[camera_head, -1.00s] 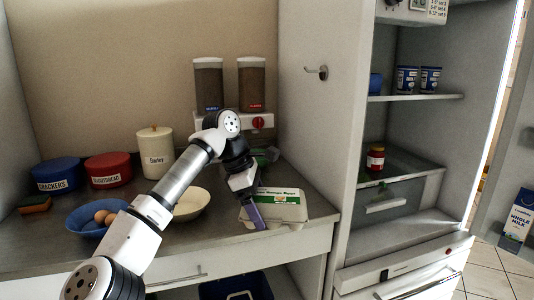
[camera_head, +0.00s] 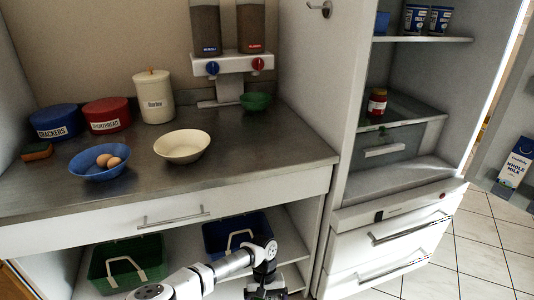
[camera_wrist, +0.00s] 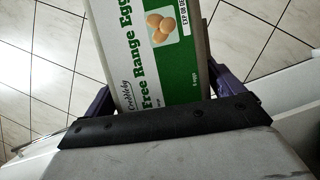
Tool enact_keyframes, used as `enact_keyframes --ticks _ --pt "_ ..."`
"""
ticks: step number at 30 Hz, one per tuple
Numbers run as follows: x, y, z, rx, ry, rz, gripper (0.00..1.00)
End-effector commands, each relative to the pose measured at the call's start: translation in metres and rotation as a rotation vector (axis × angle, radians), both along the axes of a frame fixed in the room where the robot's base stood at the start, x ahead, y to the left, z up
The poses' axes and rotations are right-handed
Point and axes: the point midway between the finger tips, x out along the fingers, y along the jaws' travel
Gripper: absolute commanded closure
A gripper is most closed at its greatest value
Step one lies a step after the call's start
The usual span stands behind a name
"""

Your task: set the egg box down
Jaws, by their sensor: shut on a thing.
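The egg box (camera_wrist: 165,62) is a grey carton with a green and white label reading "Free Range Eggs". In the wrist view it sits between the two purple fingers of my gripper (camera_wrist: 162,92), which is shut on it. Floor tiles show beyond the box. In the head view my gripper (camera_head: 266,292) is at the bottom edge, low in front of the lower shelf, and its fingers are cut off by the frame. I cannot make out the egg box in the head view.
The worktop (camera_head: 260,155) has clear room at its right. A cream bowl (camera_head: 182,146), a blue bowl (camera_head: 99,162) with two eggs and a green bowl (camera_head: 256,102) stand on it. Green (camera_head: 127,265) and blue (camera_head: 238,235) baskets are below. The fridge (camera_head: 405,150) stands open at right.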

Motion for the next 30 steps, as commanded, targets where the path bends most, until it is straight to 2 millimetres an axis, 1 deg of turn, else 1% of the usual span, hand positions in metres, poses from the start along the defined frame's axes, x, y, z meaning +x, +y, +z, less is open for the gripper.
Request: enact_keyframes --ticks 1,2,7,30 --pt "-0.003 -0.001 -0.012 0.001 0.001 -0.032 0.29" --pt "-0.005 -0.001 -0.019 0.001 0.001 -0.051 0.29" --pt "-0.011 -0.002 -0.045 0.0 0.0 -0.124 0.29" --pt "-0.009 -0.001 -0.042 0.003 -0.003 -0.12 0.29"
